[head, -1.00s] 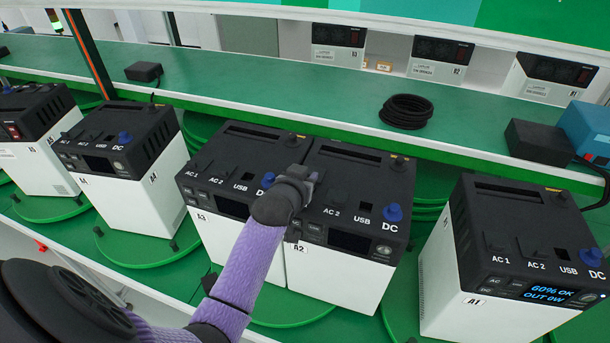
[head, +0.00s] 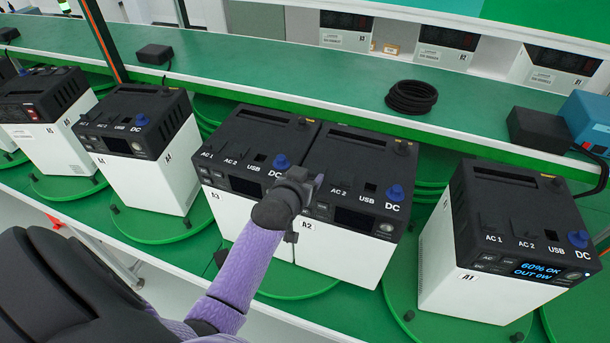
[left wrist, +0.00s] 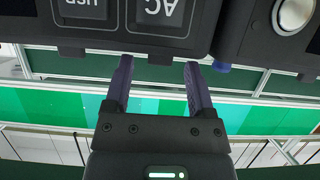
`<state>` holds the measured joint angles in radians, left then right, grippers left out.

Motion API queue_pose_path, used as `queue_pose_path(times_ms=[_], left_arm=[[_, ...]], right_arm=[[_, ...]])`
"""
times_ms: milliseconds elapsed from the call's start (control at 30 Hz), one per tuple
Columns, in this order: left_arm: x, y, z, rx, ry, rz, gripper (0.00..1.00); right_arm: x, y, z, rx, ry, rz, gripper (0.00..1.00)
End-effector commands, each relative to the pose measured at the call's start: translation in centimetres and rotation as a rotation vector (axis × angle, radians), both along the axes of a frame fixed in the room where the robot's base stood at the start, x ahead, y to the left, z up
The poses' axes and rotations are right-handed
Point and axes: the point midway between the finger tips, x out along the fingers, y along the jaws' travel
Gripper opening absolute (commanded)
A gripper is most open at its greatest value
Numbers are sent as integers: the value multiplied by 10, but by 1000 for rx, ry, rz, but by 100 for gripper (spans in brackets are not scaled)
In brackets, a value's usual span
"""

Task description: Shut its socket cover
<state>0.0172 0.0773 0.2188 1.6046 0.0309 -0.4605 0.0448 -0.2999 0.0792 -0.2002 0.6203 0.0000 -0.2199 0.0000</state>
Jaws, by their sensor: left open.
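The power station A2 (head: 345,270) is a white box with a black top, close beside A3 (head: 235,212). On A2's top are the labelled AC 2 socket cover (head: 342,181), a USB port and a blue DC plug (head: 395,193). My left gripper (head: 311,181) is at A2's left front top edge and hides its AC 1 area. In the left wrist view the open, empty fingers (left wrist: 157,82) point at A2's front panel, below its AC button (left wrist: 164,14). A dark tab (left wrist: 160,60) shows between the fingers; I cannot tell whether it is a cover. My right gripper is out of view.
Power station A1 (head: 462,278), with a lit display, stands apart on the right. The green shelf (head: 270,75) behind holds a black cable coil (head: 411,97), a black box (head: 537,130) and a blue box (head: 590,122).

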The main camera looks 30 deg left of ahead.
Motion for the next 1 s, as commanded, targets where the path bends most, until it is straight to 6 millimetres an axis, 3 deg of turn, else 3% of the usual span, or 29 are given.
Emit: queue_pose_path(times_ms=[233,500,600,1000], left_arm=[[-13,-3,6,1,0,0,71],[-72,-17,30,0,1,0,71],[-84,-20,35,0,1,0,71],[-89,-21,38,0,0,0,71]], right_arm=[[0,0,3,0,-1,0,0],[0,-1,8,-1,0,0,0],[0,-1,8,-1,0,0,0],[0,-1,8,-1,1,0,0]])
